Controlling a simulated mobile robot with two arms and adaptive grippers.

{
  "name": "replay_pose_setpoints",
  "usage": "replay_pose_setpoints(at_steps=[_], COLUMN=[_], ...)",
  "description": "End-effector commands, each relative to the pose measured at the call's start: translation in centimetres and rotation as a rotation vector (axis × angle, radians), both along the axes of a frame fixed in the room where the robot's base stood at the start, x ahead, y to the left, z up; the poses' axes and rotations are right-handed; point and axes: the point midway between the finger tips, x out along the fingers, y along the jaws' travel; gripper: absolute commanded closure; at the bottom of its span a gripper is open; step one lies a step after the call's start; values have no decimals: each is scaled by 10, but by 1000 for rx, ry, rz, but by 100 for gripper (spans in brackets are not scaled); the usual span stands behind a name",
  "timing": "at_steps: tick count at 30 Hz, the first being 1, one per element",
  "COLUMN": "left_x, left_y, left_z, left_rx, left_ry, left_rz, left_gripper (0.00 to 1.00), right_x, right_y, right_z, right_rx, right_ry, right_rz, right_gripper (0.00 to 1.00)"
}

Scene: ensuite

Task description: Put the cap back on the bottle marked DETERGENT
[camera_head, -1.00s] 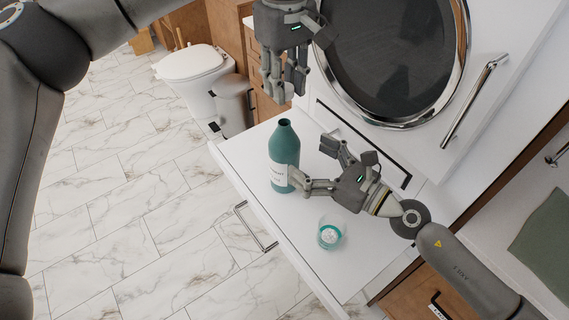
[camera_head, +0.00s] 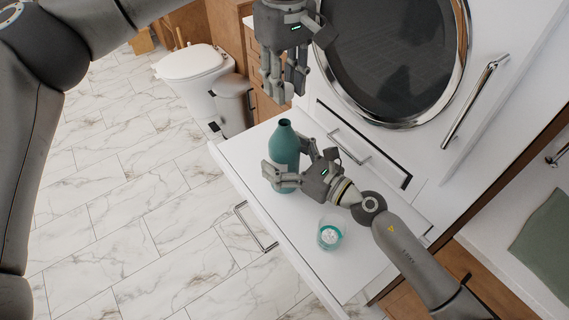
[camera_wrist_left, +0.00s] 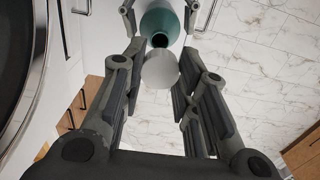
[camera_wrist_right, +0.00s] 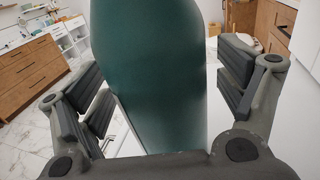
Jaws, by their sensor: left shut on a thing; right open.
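The teal bottle (camera_head: 284,143) stands upright and uncapped on the white pull-out surface. Its label is mostly hidden, so I cannot read it. My right gripper (camera_head: 288,168) is open with its fingers on either side of the bottle. In the right wrist view the bottle (camera_wrist_right: 150,75) fills the space between the spread fingers. My left gripper (camera_head: 287,88) points down above the bottle, apart from it. In the left wrist view it is shut on a pale round cap (camera_wrist_left: 160,69), with the bottle's dark open mouth (camera_wrist_left: 158,41) just beyond.
A clear cup (camera_head: 330,234) with teal contents stands on the white surface (camera_head: 290,230), near the right forearm. A washer door (camera_head: 395,60) is behind. A toilet (camera_head: 193,65) and bin (camera_head: 231,100) stand at the back left. The marble floor on the left is clear.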

Motion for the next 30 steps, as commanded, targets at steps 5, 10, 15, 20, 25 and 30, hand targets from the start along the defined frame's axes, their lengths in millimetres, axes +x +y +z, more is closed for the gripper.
replay_pose_setpoints(at_steps=[5,10,15,20,25,30], left_x=[0,0,0,0,0,-1], left_y=[0,0,0,0,0,0], left_z=[0,0,0,0,-5,-31], left_rx=[0,0,0,0,0,1], left_ry=[0,0,0,0,1,4], left_rz=[0,0,0,0,-1,0], left_gripper=[79,79,79,79,79,79], right_x=[0,0,0,0,0,0], right_y=[0,0,0,0,0,0], right_z=[0,0,0,0,0,0], right_rx=[0,0,0,0,1,1], right_ry=[0,0,0,0,-1,-1], right_rz=[0,0,0,0,0,0], right_gripper=[11,30,52,73,80,80])
